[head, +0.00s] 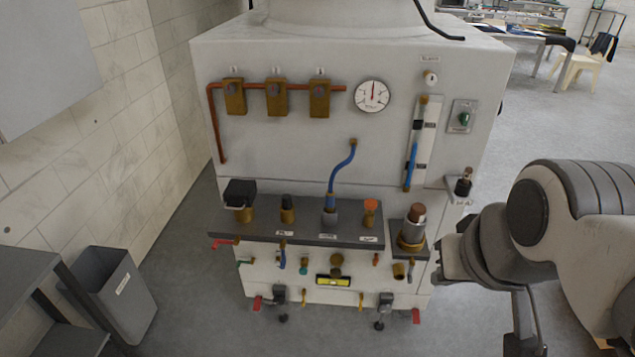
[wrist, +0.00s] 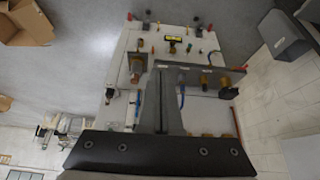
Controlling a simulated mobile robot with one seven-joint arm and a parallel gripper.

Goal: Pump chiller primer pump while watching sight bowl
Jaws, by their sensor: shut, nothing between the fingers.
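The white chiller cabinet (head: 290,140) stands in the middle of the head view. A brass-based cylinder with a brown top (head: 412,228) sits on a bracket at its front right. A brass fitting with an orange knob (head: 370,212) stands on the grey shelf (head: 300,232) beside it. No readable label tells which part is the primer pump or the sight bowl. My gripper (wrist: 162,75) is shut and empty in the wrist view, in front of the cabinet. In the head view my arm reaches in from the right, and its end is right of the brown-topped cylinder, apart from it.
A round gauge (head: 371,95), brass valves on a copper pipe (head: 276,97) and a blue hose (head: 340,172) are on the cabinet front. Several small taps hang below the shelf. A grey bin (head: 110,290) stands at left. Open floor lies to the right.

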